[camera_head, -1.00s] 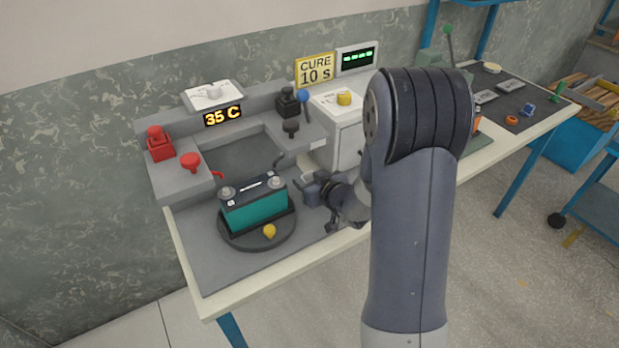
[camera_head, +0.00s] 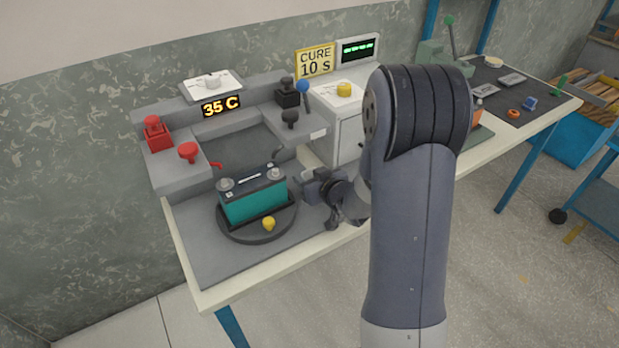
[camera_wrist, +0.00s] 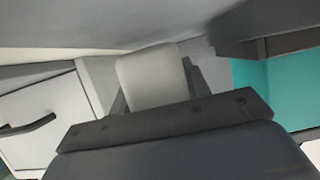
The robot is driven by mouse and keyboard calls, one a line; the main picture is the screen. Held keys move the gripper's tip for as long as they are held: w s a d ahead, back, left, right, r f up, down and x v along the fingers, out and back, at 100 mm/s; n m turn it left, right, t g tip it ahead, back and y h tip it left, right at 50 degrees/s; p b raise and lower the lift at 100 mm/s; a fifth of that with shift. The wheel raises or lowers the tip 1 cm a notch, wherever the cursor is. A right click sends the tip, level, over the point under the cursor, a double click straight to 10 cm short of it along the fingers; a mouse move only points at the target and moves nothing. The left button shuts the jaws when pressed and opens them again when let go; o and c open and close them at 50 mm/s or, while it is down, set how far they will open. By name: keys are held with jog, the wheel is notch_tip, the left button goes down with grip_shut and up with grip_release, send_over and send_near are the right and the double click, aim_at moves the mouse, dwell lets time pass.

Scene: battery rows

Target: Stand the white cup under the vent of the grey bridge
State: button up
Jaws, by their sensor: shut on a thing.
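In the wrist view a pale, whitish cup (camera_wrist: 152,78) stands out between the dark fingers of my gripper (camera_wrist: 160,115), which is shut on it. Its lower part is hidden behind the gripper body. In the head view my gripper (camera_head: 308,188) is low over the bench, just right of the teal battery (camera_head: 255,203). The cup cannot be made out there. A grey raised structure (camera_head: 180,177), seemingly the bridge, stands behind the battery with red and black knobs on it. I cannot make out its vent.
The battery sits on a dark round turntable (camera_head: 235,233) with a yellow knob (camera_head: 268,223); its teal side also shows in the wrist view (camera_wrist: 290,85). A white cabinet (camera_head: 349,139) with a dark handle (camera_wrist: 28,126) is close by. Bare grey mat (camera_head: 205,262) lies in front.

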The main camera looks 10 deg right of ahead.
jog(key=shift+s+f, duration=0.1)
jog(key=shift+f, duration=0.25)
